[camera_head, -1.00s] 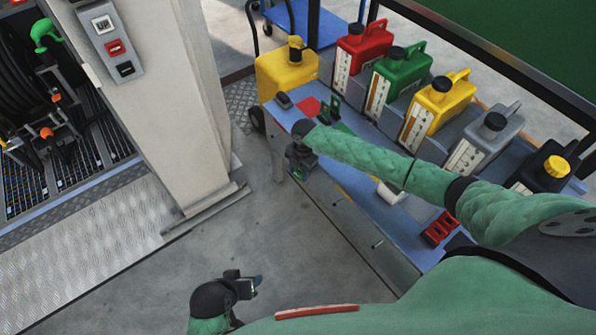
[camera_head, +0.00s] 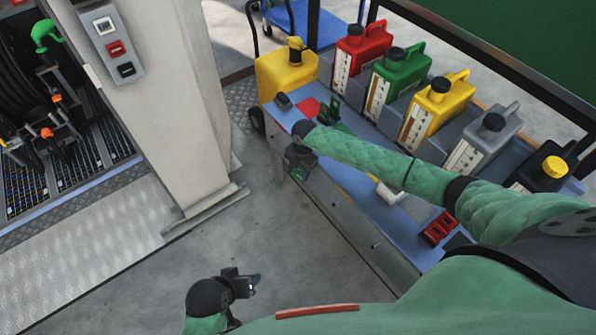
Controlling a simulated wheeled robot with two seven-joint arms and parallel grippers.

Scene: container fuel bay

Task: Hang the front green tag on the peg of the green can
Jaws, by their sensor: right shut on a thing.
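The green can (camera_head: 404,72) stands upright in the row of cans, between the red and the first yellow can. Its peg is too small to make out. My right gripper (camera_head: 299,171) is beyond the left edge of the blue bench top, pointing down, and is shut on a small green piece, the green tag (camera_head: 299,175), partly hidden by the jaws. Another dark green piece (camera_head: 329,111) stands on the bench beside a red patch. My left gripper (camera_head: 252,284) is low over the floor, away from the bench; its jaw opening is unclear.
The red can (camera_head: 362,48), yellow can (camera_head: 437,103), grey can (camera_head: 487,142) and black can (camera_head: 541,172) stand along the bench's back. A red block (camera_head: 439,229) lies on the blue bench top (camera_head: 375,185). A pale pillar (camera_head: 165,100) rises left; floor between is clear.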

